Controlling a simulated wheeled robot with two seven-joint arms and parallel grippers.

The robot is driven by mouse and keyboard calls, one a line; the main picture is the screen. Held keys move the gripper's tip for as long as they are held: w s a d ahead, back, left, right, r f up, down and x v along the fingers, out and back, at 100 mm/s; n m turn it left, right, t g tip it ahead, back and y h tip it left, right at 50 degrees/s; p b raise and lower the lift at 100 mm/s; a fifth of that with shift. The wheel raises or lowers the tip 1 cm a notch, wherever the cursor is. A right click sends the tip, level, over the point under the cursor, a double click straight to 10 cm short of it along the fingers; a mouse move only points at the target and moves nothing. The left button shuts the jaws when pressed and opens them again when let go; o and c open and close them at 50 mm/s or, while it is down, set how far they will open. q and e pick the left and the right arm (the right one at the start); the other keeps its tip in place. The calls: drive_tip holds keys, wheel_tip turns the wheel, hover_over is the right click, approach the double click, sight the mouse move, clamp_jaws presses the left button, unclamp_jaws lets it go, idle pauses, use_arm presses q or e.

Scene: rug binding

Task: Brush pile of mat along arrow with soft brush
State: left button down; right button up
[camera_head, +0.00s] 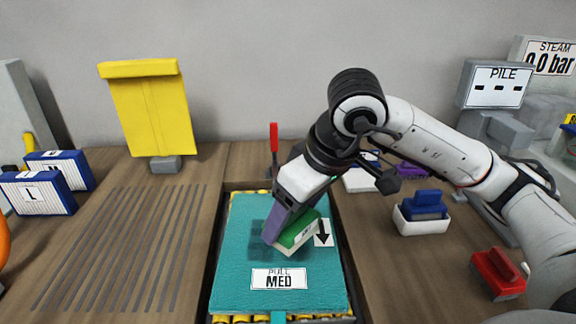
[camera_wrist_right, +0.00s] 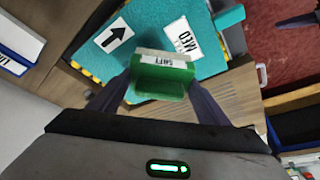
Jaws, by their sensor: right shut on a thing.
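The teal mat (camera_head: 245,245) lies on a bed of yellow rollers in the middle of the table. It carries a label reading MED (camera_head: 279,279) and a white card with a black arrow (camera_head: 323,233) pointing toward the near edge. My right gripper (camera_head: 278,226) is shut on the green soft brush (camera_head: 299,232), which is over the mat just left of the arrow card. In the right wrist view the brush (camera_wrist_right: 160,84) sits between the two fingers, its label partly readable. I cannot tell whether its bristles touch the mat.
A blue brush in a white tray (camera_head: 422,222) and a red brush (camera_head: 497,274) are on the right. A grey PILE box (camera_head: 494,84) stands at the back right. A yellow panel (camera_head: 152,108) and blue-edged boxes (camera_head: 38,193) are on the left. The slotted tabletop (camera_head: 120,245) is clear.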

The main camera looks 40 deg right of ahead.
drive_tip(key=shift+r, duration=0.4)
drive_tip(key=shift+a+f, duration=0.1)
